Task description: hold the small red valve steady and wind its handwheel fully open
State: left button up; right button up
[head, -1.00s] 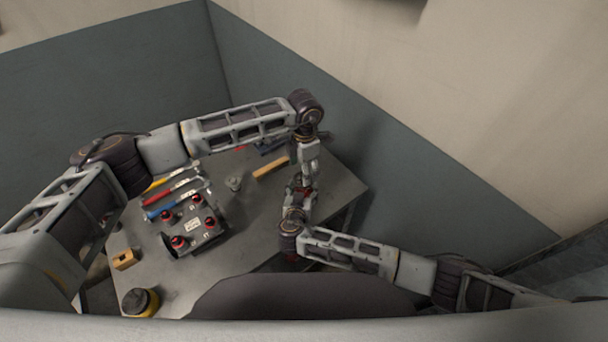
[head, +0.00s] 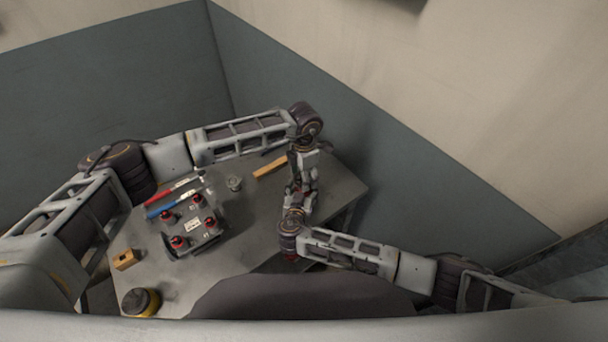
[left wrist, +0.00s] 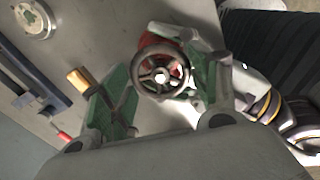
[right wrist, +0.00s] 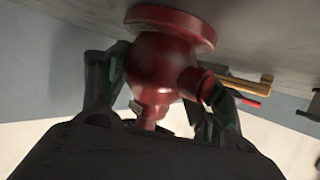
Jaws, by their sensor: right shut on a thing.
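The small red valve shows from the side in the right wrist view, with a round red body (right wrist: 165,62) and a flange. My right gripper (right wrist: 160,85) is shut on that body, one finger on each side. In the left wrist view the grey spoked handwheel (left wrist: 160,76) faces the camera, with a little red behind it. My left gripper (left wrist: 165,72) is open around the wheel; its right finger is close to the rim and its left finger stands apart. In the head view the two grippers meet (head: 299,192) and hide most of the valve.
A grey table (head: 245,225) lies below. On it are a dark tray (head: 207,241) with several red-topped pieces, tools with red (head: 172,190) and blue (head: 175,205) handles, a wooden-handled tool (head: 270,166), a wooden block (head: 126,259) and a yellow-black round item (head: 140,302).

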pick_arm(q)
jog(key=shift+m, duration=0.6)
pick_arm(e)
jog(key=shift+s+f, duration=0.1)
jog(key=shift+f, duration=0.05)
pick_arm(q)
jog(key=o, duration=0.7)
jog(key=shift+o, duration=0.2)
notch_tip(320, 180, up, 12)
dwell(0.3)
